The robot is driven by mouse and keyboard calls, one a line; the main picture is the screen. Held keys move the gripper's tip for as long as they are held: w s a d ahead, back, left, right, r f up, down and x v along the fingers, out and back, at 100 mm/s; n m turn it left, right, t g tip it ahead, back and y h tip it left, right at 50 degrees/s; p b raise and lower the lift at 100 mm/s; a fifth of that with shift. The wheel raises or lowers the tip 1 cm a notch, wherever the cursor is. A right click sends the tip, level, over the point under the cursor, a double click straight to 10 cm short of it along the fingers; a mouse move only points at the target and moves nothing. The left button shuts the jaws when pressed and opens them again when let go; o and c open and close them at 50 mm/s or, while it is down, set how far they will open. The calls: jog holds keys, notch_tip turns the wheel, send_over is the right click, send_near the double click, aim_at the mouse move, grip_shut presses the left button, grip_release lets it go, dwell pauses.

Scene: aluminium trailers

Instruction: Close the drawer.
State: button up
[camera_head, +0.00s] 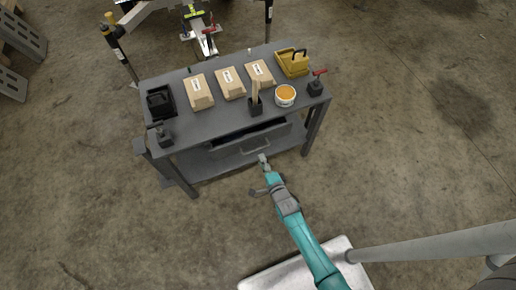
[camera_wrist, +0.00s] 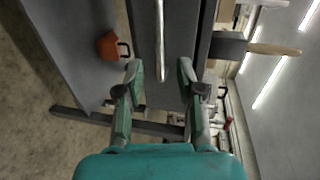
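The grey drawer (camera_head: 228,150) sticks out from under the front of the dark workbench top, and its dark inside shows. A pale bar handle (camera_head: 255,149) sits on its front. My gripper (camera_head: 263,158) is just in front of the handle. In the wrist view, the drawer front (camera_wrist: 146,50) fills the middle and the handle (camera_wrist: 160,38) runs lengthwise up the picture. My gripper (camera_wrist: 159,72) is open there, with a finger on each side of the handle's line. I cannot tell whether it touches the handle or the drawer front.
A red-orange object (camera_wrist: 109,45) lies on the lower shelf. The floor around the bench's front is mostly clear.

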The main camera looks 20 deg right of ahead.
aim_at(257, 150)
jog(key=x, duration=0.7)
jog(key=shift+w, duration=0.15)
grip_shut()
